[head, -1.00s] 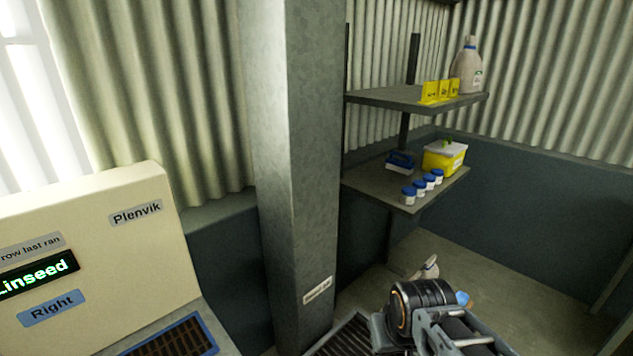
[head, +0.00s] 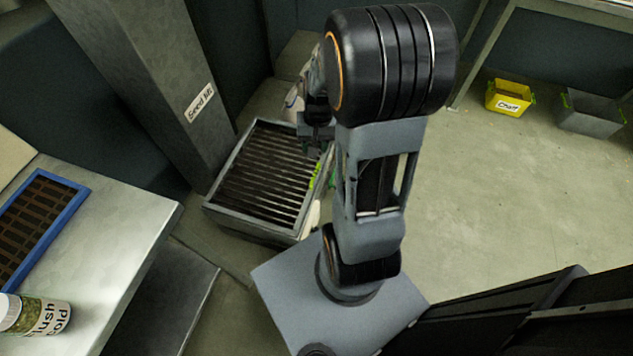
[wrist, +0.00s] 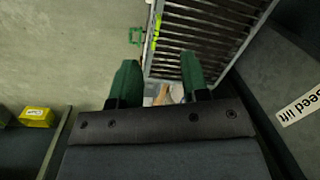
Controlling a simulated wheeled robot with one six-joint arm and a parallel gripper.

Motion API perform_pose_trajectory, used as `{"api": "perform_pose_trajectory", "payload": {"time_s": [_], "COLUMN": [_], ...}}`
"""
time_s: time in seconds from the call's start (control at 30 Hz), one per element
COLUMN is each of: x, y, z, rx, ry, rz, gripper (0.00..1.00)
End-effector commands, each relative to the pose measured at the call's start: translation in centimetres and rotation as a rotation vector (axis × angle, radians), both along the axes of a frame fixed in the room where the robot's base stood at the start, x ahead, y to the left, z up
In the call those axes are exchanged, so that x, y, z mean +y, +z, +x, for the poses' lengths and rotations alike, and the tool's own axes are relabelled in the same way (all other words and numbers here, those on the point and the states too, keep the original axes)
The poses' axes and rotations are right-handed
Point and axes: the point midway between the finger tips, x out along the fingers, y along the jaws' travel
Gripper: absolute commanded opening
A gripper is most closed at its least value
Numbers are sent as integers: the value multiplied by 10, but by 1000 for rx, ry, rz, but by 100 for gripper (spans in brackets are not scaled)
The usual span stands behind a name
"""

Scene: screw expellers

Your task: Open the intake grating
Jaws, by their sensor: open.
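The intake grating (head: 262,180) is a slatted metal cover in a grey frame, low on the floor at the foot of the column. It lies flat and looks shut. In the wrist view the grating (wrist: 205,32) fills the top right. A yellow-green strip (wrist: 157,32) runs on its edge, and a small green handle (wrist: 136,37) sticks out beside it. My gripper (wrist: 158,80) is open and empty, its two green fingers apart, short of the grating's edge. In the head view my arm partly hides the gripper and the grating's right edge.
The seed lift column (head: 150,80) stands behind the grating. A bench with a blue-framed grid (head: 72,200) and a labelled jar (head: 40,315) is at left. A yellow bin (head: 508,97) and a grey bin (head: 590,112) stand at upper right. The floor on the right is mostly clear.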

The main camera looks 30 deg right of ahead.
Motion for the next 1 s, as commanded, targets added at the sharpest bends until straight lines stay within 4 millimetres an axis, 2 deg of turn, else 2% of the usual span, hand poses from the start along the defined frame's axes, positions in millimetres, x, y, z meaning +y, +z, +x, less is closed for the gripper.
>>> {"api": "perform_pose_trajectory", "payload": {"time_s": [0.03,0.1,0.2,0.3,0.4,0.53,0.67,0.77,1.0], "x": [-11,-26,-45,-60,-72,-86,-88,-86,-80], "y": [-50,-89,-136,-171,-189,-183,-190,-205,-252], "z": [5,13,24,34,47,73,80,82,89], "rx": [18,26,28,16,-13,-98,-125,-125,-123], "ry": [-52,-120,-208,-283,-341,-395,-415,-415,-415], "rz": [20,40,60,71,71,48,37,35,36], "gripper": [42,42,42,42,42,42,42,42,42]}}
